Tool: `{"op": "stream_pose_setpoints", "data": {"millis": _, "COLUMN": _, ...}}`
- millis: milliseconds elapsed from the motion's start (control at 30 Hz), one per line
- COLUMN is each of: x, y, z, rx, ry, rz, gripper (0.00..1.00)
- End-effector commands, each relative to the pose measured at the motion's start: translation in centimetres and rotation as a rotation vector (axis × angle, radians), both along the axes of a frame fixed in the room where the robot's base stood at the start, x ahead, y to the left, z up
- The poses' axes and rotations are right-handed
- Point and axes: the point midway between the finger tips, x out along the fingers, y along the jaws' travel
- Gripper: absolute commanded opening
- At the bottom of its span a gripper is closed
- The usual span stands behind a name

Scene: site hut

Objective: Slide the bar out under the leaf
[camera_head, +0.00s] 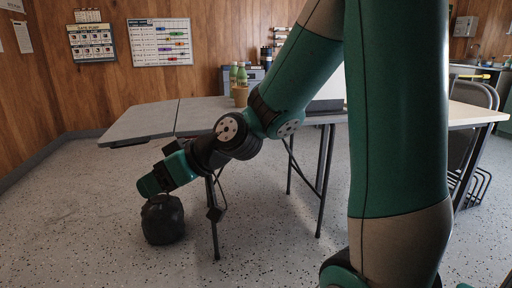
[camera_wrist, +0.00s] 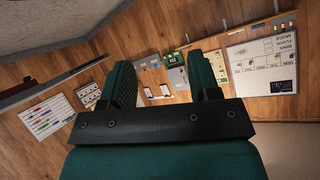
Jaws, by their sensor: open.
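The table's grey leaf (camera_head: 140,122) stands out level at the left end of the table in the head view. A dark strip (camera_head: 128,143) shows under its near edge; I cannot tell whether it is the bar. In the wrist view, a dark slab edge (camera_wrist: 50,81), perhaps the leaf, lies at the upper left, apart from the fingers. My gripper (camera_head: 152,186) hangs lower than the leaf in the head view, with its fingers unclear. In the wrist view my gripper (camera_wrist: 163,82) is open, with nothing between its two fingers.
A black rounded object (camera_head: 163,221) appears just below my gripper. A table leg (camera_head: 213,225) stands to its right. Folding chairs (camera_head: 475,130) stand at the right. The floor at the left is clear.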

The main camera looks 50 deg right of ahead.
Motion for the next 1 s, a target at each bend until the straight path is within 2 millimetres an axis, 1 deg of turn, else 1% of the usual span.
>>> {"op": "stream_pose_setpoints", "data": {"millis": 33, "x": 2.7, "y": -4.4, "z": -2.4, "rx": 0.021, "ry": -0.098, "rz": -0.135, "gripper": 0.56}}
{"op": "stream_pose_setpoints", "data": {"millis": 67, "x": 4.0, "y": -7.1, "z": -2.8, "rx": 0.023, "ry": -0.168, "rz": -0.214, "gripper": 0.56}}
{"op": "stream_pose_setpoints", "data": {"millis": 100, "x": 5.2, "y": -10.8, "z": -3.3, "rx": 0.015, "ry": -0.253, "rz": -0.323, "gripper": 0.56}}
{"op": "stream_pose_setpoints", "data": {"millis": 167, "x": 6.1, "y": -16.4, "z": -4.1, "rx": -0.012, "ry": -0.361, "rz": -0.492, "gripper": 0.56}}
{"op": "stream_pose_setpoints", "data": {"millis": 200, "x": 6.2, "y": -20.1, "z": -4.7, "rx": -0.039, "ry": -0.419, "rz": -0.600, "gripper": 0.56}}
{"op": "stream_pose_setpoints", "data": {"millis": 267, "x": 5.6, "y": -25.0, "z": -5.5, "rx": -0.086, "ry": -0.486, "rz": -0.750, "gripper": 0.56}}
{"op": "stream_pose_setpoints", "data": {"millis": 300, "x": 4.9, "y": -27.8, "z": -6.0, "rx": -0.117, "ry": -0.517, "rz": -0.840, "gripper": 0.56}}
{"op": "stream_pose_setpoints", "data": {"millis": 400, "x": 3.0, "y": -32.8, "z": -7.0, "rx": -0.185, "ry": -0.562, "rz": -1.008, "gripper": 0.56}}
{"op": "stream_pose_setpoints", "data": {"millis": 500, "x": 1.8, "y": -35.2, "z": -7.4, "rx": -0.224, "ry": -0.579, "rz": -1.096, "gripper": 0.56}}
{"op": "stream_pose_setpoints", "data": {"millis": 600, "x": 1.8, "y": -36.2, "z": -7.2, "rx": -0.238, "ry": -0.585, "rz": -1.122, "gripper": 0.56}}
{"op": "stream_pose_setpoints", "data": {"millis": 733, "x": 3.0, "y": -36.7, "z": -6.8, "rx": -0.238, "ry": -0.583, "rz": -1.121, "gripper": 0.56}}
{"op": "stream_pose_setpoints", "data": {"millis": 1000, "x": 6.5, "y": -38.7, "z": -6.6, "rx": -0.237, "ry": -0.584, "rz": -1.117, "gripper": 0.56}}
